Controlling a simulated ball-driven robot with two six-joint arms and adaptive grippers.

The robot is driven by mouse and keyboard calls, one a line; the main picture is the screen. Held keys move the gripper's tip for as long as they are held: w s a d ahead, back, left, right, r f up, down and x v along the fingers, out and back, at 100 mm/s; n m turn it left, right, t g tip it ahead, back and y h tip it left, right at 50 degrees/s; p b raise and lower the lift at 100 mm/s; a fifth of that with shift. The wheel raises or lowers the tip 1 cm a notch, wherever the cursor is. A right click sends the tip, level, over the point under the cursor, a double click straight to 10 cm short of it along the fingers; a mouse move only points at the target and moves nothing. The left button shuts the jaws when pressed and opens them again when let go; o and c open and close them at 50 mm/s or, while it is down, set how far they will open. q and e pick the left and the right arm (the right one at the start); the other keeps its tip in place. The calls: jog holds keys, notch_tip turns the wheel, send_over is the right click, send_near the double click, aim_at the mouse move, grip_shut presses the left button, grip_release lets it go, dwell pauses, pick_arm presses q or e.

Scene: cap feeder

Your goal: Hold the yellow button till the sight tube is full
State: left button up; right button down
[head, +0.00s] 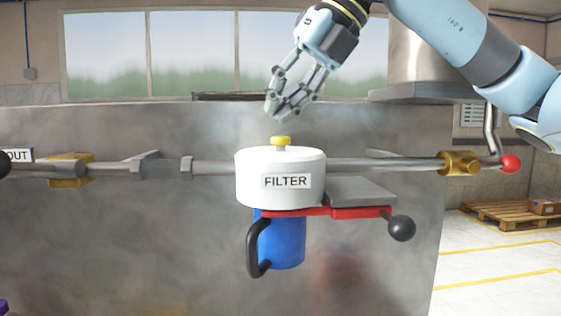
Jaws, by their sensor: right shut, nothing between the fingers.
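The yellow button (281,141) sits on top of the white round housing labelled FILTER (252,180), in the middle of the head view. My right gripper (281,114) is shut and empty, its fingers pointing down just above the button. A small gap shows between the fingertips and the button. A blue cylinder (285,243) with a black handle (253,250) hangs under the housing. I cannot make out a sight tube. My left gripper is not in view.
A red lever (350,212) with a black knob (401,228) lies under the housing. A horizontal pipe runs both ways, with a brass fitting and red-knobbed lever (510,164) at right. An OUT sign (18,155) is at left. A pallet (505,213) lies at far right.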

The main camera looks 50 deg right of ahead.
jog(key=shift+f, duration=0.3)
dwell(0.9)
dwell(0.3)
jog(key=shift+f+b, duration=0.4)
jog(key=shift+b, duration=0.05)
jog(key=shift+f+b, duration=0.45)
jog(key=shift+f, duration=0.05)
dwell(0.5)
jog(key=shift+r, duration=0.1)
dwell(1.0)
jog(key=shift+r+p, duration=0.85)
jog(key=shift+p, duration=0.1)
